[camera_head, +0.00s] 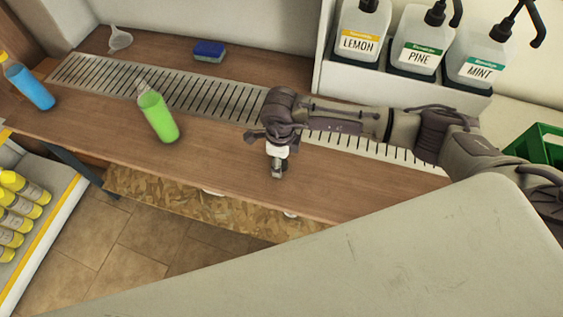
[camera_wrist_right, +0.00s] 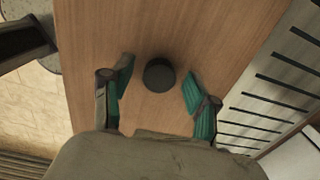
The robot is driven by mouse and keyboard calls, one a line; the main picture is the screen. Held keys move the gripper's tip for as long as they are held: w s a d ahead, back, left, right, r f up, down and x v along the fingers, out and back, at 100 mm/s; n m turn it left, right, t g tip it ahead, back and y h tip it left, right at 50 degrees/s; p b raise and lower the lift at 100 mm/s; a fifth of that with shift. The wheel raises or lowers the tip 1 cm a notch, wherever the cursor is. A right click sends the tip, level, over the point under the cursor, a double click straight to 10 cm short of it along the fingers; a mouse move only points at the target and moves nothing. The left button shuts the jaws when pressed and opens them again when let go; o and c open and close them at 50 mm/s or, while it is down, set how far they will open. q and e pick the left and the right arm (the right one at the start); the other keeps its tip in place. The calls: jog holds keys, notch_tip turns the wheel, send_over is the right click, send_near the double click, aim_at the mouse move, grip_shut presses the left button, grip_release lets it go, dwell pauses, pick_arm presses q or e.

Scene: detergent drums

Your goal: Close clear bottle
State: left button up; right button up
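A see-through bottle with bright green contents (camera_head: 158,117) stands on the wooden counter in the head view, left of my right arm. Its upper part is clear, and I see no cap on it. My right gripper (camera_head: 277,168) points down over the counter, right of this bottle. In the right wrist view, its two teal-padded fingers (camera_wrist_right: 158,80) are open on either side of a dark round cap-like piece (camera_wrist_right: 159,70), with gaps on both sides. My left gripper is out of view.
A blue bottle (camera_head: 31,88) stands at the far left. A slotted drain (camera_head: 210,95) runs behind. A blue sponge (camera_head: 209,50) and clear funnel (camera_head: 119,39) lie at the back. Pump dispensers (camera_head: 417,53) stand at back right, a green crate (camera_head: 540,143) at right.

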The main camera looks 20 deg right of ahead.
jog(key=c, duration=0.5)
jog(key=shift+r, duration=0.1)
jog(key=shift+r, duration=0.25)
notch_tip(320, 180, up, 4)
jog(key=shift+s+d+f+b, duration=0.1)
jog(key=shift+f+b, duration=0.05)
jog(key=shift+b, duration=0.3)
pick_arm(q)
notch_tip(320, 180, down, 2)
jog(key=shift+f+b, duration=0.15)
jog(key=shift+b, duration=0.5)
pick_arm(e)
jog(key=s+d+r, duration=0.5)
jog(key=s+r, duration=0.1)
jog(key=s, duration=0.4)
jog(key=shift+d+r, duration=0.15)
jog(key=shift+r, duration=0.15)
